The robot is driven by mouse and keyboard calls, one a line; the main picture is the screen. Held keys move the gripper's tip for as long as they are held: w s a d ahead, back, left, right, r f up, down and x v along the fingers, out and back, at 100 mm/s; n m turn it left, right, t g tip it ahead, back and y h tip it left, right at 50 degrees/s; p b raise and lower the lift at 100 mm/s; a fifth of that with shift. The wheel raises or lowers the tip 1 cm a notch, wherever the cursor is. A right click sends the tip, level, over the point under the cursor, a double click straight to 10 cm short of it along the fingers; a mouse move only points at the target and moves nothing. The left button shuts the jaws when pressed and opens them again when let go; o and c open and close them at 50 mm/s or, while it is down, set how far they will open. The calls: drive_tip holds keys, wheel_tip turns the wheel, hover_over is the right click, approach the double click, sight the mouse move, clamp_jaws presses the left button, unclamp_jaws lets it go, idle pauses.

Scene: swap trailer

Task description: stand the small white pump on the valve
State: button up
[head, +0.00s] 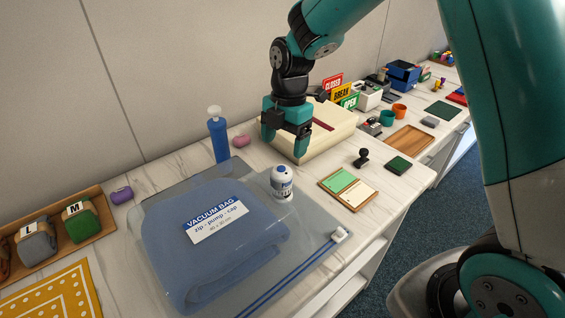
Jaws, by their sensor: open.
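The small white pump (282,185), with blue marks and a dark spot on top, stands upright on the upper right part of the clear vacuum bag (318,226). I see no valve apart from it; whether one is under the pump I cannot tell. The bag lies flat on the counter with a folded blue textile inside and a "VACUUM BAG" label (216,221). My gripper (284,147) is open and empty, pointing down, behind and above the pump and apart from it.
A blue bottle with a white top (218,140) and a pink soap (242,141) stand behind the bag. A cream box (325,125) is close behind my gripper. A green-and-cream board (347,189) and a black stamp (361,158) lie to the right. A white zip slider (339,234) sits at the bag's edge.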

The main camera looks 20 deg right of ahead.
drive_tip(key=s+a+r+m+y, duration=0.1)
drive_tip(key=s+a+r+m, duration=0.3)
drive_tip(key=s+r+m, duration=0.55)
drive_tip(key=s+a+r+m+y, duration=0.1)
drive_tip(key=s+m, duration=0.6)
drive_tip(key=s, duration=0.8)
drive_tip(key=shift+s+a+r+t+y, duration=0.3)
drive_tip(key=shift+s+r+y, duration=0.1)
drive_tip(key=shift+r+y, duration=0.1)
